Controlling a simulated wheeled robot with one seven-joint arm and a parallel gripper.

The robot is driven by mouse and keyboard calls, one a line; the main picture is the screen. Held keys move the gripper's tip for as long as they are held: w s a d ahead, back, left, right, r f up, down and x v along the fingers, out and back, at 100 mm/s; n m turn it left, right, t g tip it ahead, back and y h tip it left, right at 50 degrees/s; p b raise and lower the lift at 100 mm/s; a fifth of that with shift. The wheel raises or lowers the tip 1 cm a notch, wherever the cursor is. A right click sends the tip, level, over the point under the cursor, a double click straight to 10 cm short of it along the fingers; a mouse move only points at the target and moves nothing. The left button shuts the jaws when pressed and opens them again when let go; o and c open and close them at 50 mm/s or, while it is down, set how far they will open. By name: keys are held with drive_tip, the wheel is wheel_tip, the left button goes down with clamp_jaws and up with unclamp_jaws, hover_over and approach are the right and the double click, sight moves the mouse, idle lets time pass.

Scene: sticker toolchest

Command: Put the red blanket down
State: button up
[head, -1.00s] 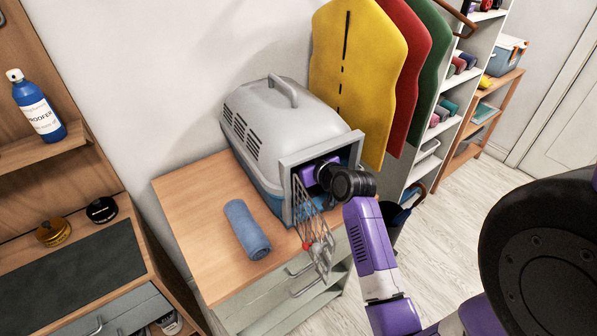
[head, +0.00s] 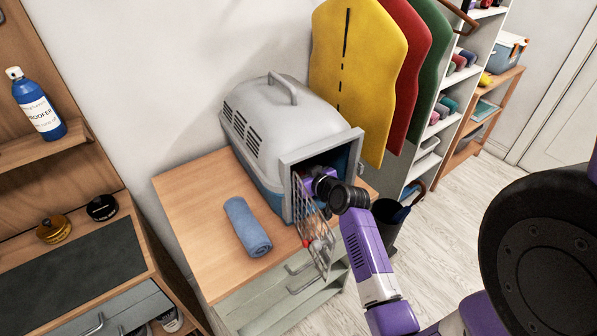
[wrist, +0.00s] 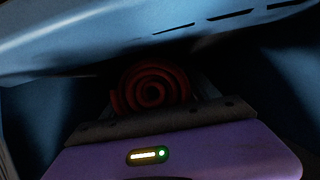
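The red blanket (wrist: 152,88) is a rolled-up bundle, seen end-on in the dark wrist view, just beyond the front edge of my gripper (wrist: 155,108). It is inside the pet carrier (head: 275,120), a grey-topped box with a blue lower part. In the head view my gripper (head: 308,182) reaches in through the carrier's open front, and the blanket is hidden. The fingers are lost in shadow, so I cannot tell whether they grip the roll or stand open around it. I also cannot tell whether the roll touches the carrier floor.
The wire door (head: 318,243) hangs open beside my wrist. A rolled blue blanket (head: 247,227) lies on the wooden top (head: 195,205) left of the carrier. Yellow, red and green boards hang behind. A dark bin (head: 386,225) stands close right of my arm.

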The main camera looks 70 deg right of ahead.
drive_tip(key=shift+o, duration=0.8)
drive_tip(key=shift+r, duration=0.15)
drive_tip(key=v, duration=1.2)
drive_tip(key=shift+b, duration=0.35)
